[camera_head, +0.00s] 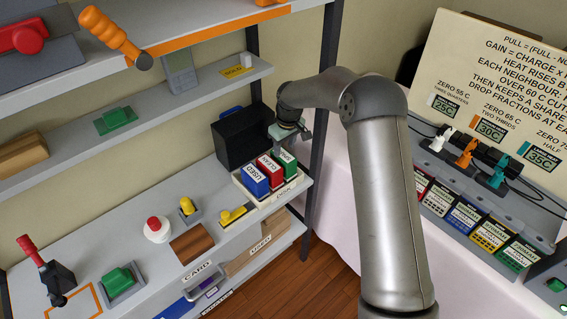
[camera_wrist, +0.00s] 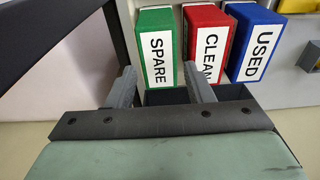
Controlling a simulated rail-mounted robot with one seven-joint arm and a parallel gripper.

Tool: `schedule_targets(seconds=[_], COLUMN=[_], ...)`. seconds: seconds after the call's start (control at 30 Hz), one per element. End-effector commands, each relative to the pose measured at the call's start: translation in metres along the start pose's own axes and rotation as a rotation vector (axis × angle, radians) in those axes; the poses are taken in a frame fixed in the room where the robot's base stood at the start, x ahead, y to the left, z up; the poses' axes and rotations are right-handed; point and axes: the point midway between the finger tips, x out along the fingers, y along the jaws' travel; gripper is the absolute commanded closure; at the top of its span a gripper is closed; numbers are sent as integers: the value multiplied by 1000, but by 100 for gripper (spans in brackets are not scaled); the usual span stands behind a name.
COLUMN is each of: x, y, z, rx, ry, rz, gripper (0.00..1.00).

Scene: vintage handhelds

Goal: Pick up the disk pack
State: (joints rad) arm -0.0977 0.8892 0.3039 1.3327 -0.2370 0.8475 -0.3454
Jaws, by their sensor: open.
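Three upright labelled boxes stand side by side in a pale holder (camera_head: 243,183) on the shelf: a blue USED box (camera_head: 254,181), a red CLEAN box (camera_head: 271,171) and a green SPARE box (camera_head: 287,164). In the wrist view, the green SPARE box (camera_wrist: 159,48) is ahead between my fingers, the red CLEAN box (camera_wrist: 207,45) is right of it, and the blue USED box (camera_wrist: 257,45) farther right. My gripper (camera_wrist: 160,75) is open and empty. In the head view, my gripper (camera_head: 287,132) is above the green box's back end.
A black box (camera_head: 240,138) stands behind the holder, close to my gripper. A dark shelf post (camera_head: 322,105) rises to the right. A table with cartridges (camera_head: 465,218) is at right.

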Motion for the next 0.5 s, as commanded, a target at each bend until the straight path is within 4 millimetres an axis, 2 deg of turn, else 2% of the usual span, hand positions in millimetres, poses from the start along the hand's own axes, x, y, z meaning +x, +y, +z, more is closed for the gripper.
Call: schedule_targets(seconds=[0.23, 0.5], x=[36, 45], y=[1, 1], z=[0, 0], rx=[0, 0], ry=[-3, -1], rz=[-2, 0], gripper=[53, 53])
